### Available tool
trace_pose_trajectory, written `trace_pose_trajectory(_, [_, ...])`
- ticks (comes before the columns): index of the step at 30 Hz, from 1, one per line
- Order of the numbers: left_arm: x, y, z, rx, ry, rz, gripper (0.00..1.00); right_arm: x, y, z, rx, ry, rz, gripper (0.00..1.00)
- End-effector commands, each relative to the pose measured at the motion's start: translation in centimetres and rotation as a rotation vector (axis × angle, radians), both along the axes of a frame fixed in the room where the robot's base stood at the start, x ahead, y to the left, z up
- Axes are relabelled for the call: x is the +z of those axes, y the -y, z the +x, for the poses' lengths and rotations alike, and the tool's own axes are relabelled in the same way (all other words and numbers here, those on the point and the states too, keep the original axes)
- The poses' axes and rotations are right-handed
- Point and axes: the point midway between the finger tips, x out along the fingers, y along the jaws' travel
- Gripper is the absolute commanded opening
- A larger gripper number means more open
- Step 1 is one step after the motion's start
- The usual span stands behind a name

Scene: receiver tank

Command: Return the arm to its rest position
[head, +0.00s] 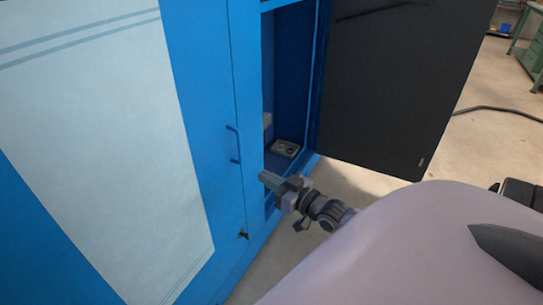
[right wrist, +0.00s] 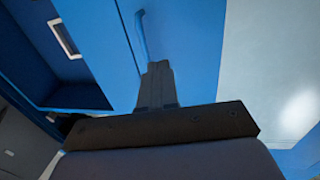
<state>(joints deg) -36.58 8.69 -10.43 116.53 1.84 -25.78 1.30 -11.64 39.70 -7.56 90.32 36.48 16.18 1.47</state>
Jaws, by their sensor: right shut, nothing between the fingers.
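My right gripper (head: 264,176) is in the middle of the head view, in front of the blue cabinet (head: 205,130). Its fingers are together with nothing between them, and they point left toward the cabinet front. In the right wrist view the closed fingers (right wrist: 158,72) stand against the blue door, and the blue door handle (right wrist: 141,35) shows just beyond their tips. I cannot tell how far apart fingers and handle are. In the head view the handle (head: 234,144) is up and left of the fingertips. My left gripper is not in view.
The cabinet's dark door (head: 390,80) stands open on the right. A small grey box (head: 286,148) lies inside on the cabinet floor. A key-like fitting (head: 243,235) sits low on the closed blue door. A black cable (head: 495,109) and a green workbench (head: 530,50) are farther back.

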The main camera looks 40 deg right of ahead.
Motion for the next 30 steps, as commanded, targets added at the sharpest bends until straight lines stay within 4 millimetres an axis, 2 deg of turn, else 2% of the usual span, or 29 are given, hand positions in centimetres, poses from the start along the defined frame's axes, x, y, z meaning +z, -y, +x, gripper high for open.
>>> trace_pose_trajectory(11, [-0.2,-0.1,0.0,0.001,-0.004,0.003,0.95,0.0,0.2,-0.8,0.001,0.001,0.001,0.00])
trace_pose_trajectory(14, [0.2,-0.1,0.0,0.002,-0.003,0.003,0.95,-0.1,-0.4,-1.1,0.006,-0.013,0.001,0.00])
trace_pose_trajectory(17, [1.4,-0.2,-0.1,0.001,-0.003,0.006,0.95,-1.0,-2.8,-2.5,0.028,-0.077,0.003,0.00])
trace_pose_trajectory(20, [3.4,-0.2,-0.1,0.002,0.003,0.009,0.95,-2.4,-7.1,-5.3,0.061,-0.189,-0.004,0.00])
trace_pose_trajectory(24, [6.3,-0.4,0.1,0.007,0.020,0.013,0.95,-3.4,-13.3,-10.5,0.098,-0.365,-0.030,0.00])
trace_pose_trajectory(27, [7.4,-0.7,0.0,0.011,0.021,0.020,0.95,-3.3,-16.4,-13.7,0.103,-0.471,-0.052,0.00])
trace_pose_trajectory(30, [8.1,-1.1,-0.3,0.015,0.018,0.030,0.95,-3.0,-18.3,-16.1,0.096,-0.555,-0.073,0.00])
